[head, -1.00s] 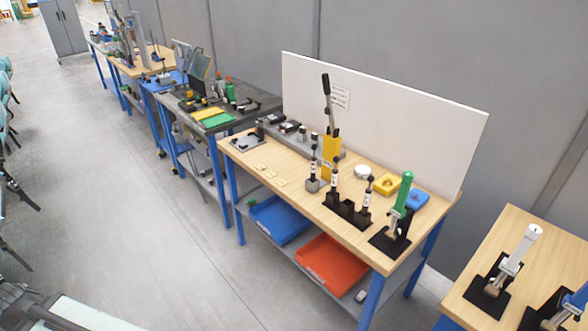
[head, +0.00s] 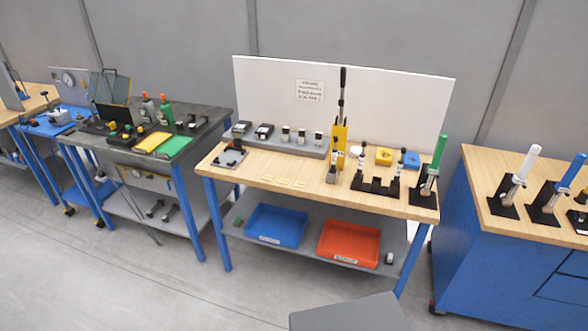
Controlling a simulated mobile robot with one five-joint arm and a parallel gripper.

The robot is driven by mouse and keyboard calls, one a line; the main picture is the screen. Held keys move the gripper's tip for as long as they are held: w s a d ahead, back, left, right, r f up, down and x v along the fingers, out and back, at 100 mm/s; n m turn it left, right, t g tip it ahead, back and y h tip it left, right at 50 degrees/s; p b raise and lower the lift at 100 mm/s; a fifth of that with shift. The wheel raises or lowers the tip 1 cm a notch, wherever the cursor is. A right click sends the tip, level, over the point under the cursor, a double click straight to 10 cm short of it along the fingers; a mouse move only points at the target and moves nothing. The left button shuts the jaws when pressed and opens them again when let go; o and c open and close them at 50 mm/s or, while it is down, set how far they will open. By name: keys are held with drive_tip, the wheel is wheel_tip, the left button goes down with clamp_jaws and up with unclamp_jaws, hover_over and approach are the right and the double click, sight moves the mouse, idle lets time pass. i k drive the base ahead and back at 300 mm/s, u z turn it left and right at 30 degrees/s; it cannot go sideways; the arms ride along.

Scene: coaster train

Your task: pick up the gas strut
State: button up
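Several slim upright rods with white labels and black parts stand on the middle wooden-topped workbench (head: 225,167). One rod (head: 335,160) stands in a small grey block in front of a yellow lever device (head: 339,140). Two more, a left rod (head: 361,160) and a right rod (head: 396,166), stand in a black holder (head: 376,184). I cannot tell for sure which of these is the gas strut. All stand clear of any gripper. My gripper is not in view.
A green-handled device (head: 433,165) stands at the bench's right end, below a white back panel (head: 400,100). A blue bin (head: 276,224) and an orange bin (head: 349,243) sit on its lower shelf. A blue cabinet (head: 475,250) stands right. Floor is clear in front-left.

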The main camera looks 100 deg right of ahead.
sight(334, 151)
drive_tip(key=u, duration=0.05)
drive_tip(key=i, duration=0.55)
drive_tip(key=z, duration=3.4)
drive_tip(key=i, duration=1.55)
drive_tip(key=u, duration=0.05)
